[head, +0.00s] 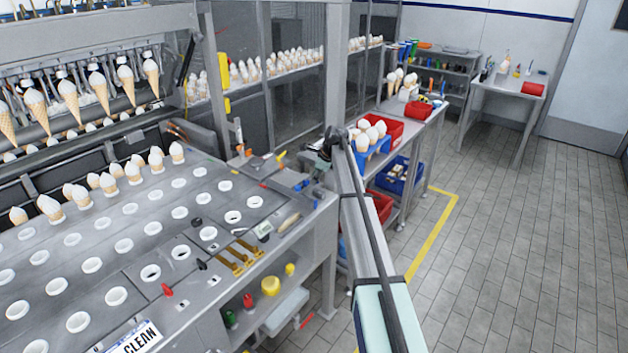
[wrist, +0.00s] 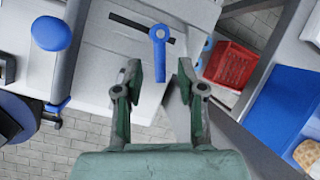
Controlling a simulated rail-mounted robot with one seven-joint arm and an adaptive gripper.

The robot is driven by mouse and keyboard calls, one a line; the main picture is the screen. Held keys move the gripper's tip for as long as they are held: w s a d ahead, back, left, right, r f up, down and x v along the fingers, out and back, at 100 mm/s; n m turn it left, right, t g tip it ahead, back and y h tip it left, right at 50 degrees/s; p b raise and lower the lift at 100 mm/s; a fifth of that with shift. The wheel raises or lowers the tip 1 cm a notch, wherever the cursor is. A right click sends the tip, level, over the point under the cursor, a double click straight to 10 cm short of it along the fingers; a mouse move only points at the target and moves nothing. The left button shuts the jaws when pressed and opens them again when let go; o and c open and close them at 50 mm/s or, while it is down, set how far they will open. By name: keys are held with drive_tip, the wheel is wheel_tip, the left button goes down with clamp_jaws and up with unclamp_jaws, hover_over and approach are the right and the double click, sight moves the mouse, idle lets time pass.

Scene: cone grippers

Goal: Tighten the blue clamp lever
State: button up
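The blue clamp lever (wrist: 158,48) shows in the wrist view above a pale grey surface, with a round pivot at its top and its handle pointing down the picture. My gripper (wrist: 159,78) is open and empty, with one finger on each side of the lever's lower end in the picture. I see no contact, and I cannot tell the height gap. In the head view my gripper (head: 325,148) is small and dark at the right edge of the machine table. Small blue parts (head: 301,186) show just below it; which one is the lever is unclear.
A blue round knob (wrist: 51,33) stands at left and a red crate (wrist: 231,65) at right. The machine table (head: 150,215) holds cones and white-rimmed holes. The tiled floor at right is clear.

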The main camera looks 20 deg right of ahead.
drive_tip(key=v, duration=1)
